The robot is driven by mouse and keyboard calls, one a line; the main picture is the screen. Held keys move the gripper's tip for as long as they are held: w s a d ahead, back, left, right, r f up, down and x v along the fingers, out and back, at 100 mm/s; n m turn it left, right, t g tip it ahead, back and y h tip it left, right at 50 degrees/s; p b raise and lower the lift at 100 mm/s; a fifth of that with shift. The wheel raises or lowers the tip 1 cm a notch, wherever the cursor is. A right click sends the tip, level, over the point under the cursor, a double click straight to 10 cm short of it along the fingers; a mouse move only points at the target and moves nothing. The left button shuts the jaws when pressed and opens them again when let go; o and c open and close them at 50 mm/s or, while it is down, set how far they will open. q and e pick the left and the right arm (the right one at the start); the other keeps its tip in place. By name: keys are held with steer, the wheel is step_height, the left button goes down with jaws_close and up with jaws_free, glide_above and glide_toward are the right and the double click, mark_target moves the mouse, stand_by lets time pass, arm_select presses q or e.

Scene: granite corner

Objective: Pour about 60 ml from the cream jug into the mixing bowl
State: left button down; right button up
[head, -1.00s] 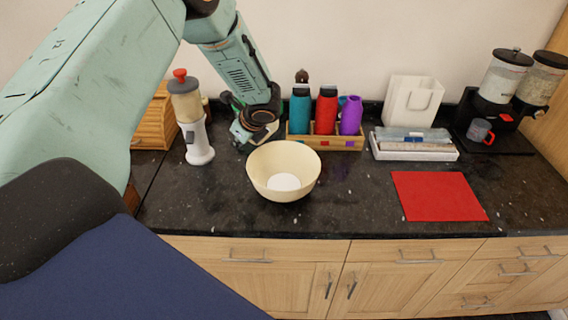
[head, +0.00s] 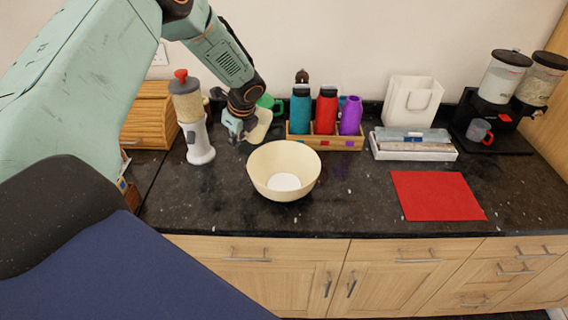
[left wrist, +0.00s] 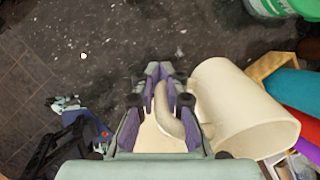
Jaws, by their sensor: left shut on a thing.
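The cream-coloured mixing bowl (head: 262,158) stands upright on the dark counter, with a white round patch at its bottom. My left gripper (head: 236,128) is behind the bowl and to its left. It is shut on the handle of the cream jug (head: 261,124). The jug looks tilted and is partly hidden by the gripper in the head view. In the left wrist view the jug (left wrist: 245,110) lies right of the gripper fingers (left wrist: 163,95), its handle between them. The jug's contents cannot be seen. My right gripper is not seen.
A grinder-like dispenser (head: 195,135) stands left of the gripper. A green tub (head: 268,102) is behind the jug. Bottles in a wooden rack (head: 345,143) stand right. A red mat (head: 438,196) lies right of the bowl, with clear counter between.

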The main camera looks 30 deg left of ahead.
arm_select(q)
steer(key=shift+w+a+g+h+b, duration=0.2)
steer(key=shift+a+h+b, duration=0.2)
steer(key=shift+h+b, duration=0.75)
steer(key=shift+w+a+g+h+b, duration=0.2)
steer(key=shift+a+h+b, duration=0.2)
steer(key=shift+h+b, duration=0.7)
steer(key=shift+r+y, duration=0.1)
steer(key=shift+y, duration=0.15)
steer(key=shift+s+d, duration=0.1)
